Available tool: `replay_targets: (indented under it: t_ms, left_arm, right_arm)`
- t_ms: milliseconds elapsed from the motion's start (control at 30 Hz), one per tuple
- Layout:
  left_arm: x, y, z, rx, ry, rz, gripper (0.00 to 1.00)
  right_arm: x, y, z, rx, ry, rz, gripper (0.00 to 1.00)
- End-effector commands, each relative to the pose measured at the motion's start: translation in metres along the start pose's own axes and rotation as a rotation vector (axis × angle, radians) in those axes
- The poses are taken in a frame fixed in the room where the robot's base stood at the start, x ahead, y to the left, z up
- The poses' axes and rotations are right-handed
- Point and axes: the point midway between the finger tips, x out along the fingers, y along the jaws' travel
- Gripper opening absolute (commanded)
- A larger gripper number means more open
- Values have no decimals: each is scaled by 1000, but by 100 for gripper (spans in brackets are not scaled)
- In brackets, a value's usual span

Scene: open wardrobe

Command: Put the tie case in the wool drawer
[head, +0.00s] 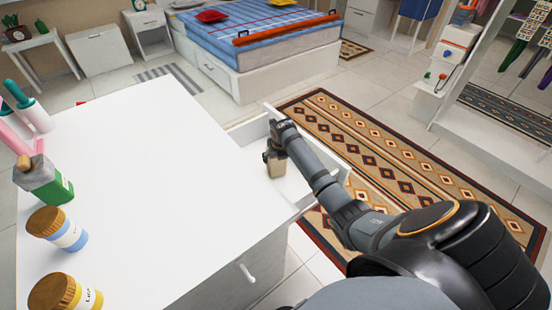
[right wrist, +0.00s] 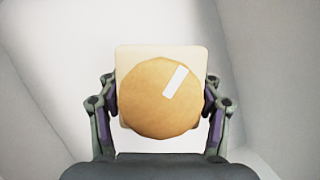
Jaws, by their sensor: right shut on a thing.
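The tie case shows as a beige block (head: 276,168) in the head view. In the right wrist view it has a pale squarish body (right wrist: 160,55) and a round tan face (right wrist: 157,100) with a white label. My right gripper (head: 274,152) is shut on it, one finger on each side, and holds it inside the open white drawer (head: 294,187). Whether the case touches the drawer floor is unclear. The drawer sticks out from the white cabinet, and no wool or drawer label can be made out. My left gripper is not in view.
The white cabinet top (head: 150,150) is mostly clear. Several jars and bottles, including a green-labelled bottle (head: 45,182), stand along its left side. A patterned rug (head: 400,170) lies beyond the drawer. A bed (head: 250,50) stands at the back.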

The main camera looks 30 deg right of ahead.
Motion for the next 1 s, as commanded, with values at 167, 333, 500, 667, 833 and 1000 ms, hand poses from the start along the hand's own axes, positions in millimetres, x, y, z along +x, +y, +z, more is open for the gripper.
replay_targets:
  t_ms: [167, 333, 500, 667, 833, 1000]
  left_arm:
    - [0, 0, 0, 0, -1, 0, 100]
    - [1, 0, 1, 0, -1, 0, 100]
    - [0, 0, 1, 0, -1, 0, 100]
    - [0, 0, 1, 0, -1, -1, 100]
    - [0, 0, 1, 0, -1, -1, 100]
    - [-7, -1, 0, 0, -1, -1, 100]
  right_arm:
    - [1, 0, 0, 0, -3, 0, 27]
    - [4, 0, -1, 0, -1, 0, 67]
    - [4, 0, -1, 0, -2, 0, 88]
    - [4, 0, -1, 0, -2, 0, 88]
    - [2, 0, 0, 0, -2, 0, 88]
    - [-22, 0, 1, 0, -4, -1, 88]
